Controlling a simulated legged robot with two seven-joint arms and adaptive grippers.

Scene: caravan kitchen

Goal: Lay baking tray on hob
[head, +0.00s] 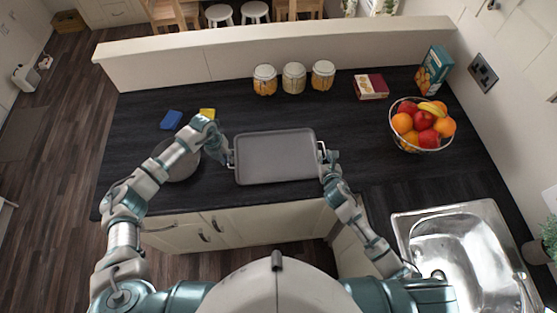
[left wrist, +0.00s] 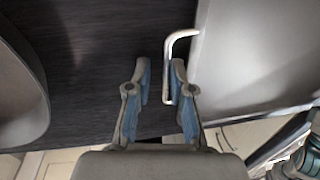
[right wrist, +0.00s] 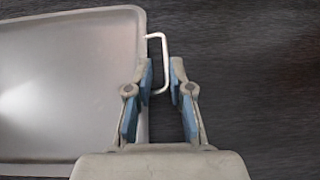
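The grey rectangular baking tray (head: 275,157) is level over the dark worktop in the head view, with a wire handle at each short end. It also shows in the left wrist view (left wrist: 240,60) and right wrist view (right wrist: 70,80). My left gripper (head: 228,157) is at the left handle (left wrist: 168,75); its fingers are apart, with the handle's outer bar between them, close to the right finger. My right gripper (head: 324,157) is at the right handle (right wrist: 165,65); its fingers are apart on either side of the bar. I cannot make out a hob.
A grey round pan or bowl (head: 178,168) is left of the tray, partly behind my left arm. Blue (head: 171,119) and yellow (head: 208,113) items, several jars (head: 294,78), a red box (head: 371,86), a fruit bowl (head: 421,148) and a sink (head: 455,250) surround the worktop.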

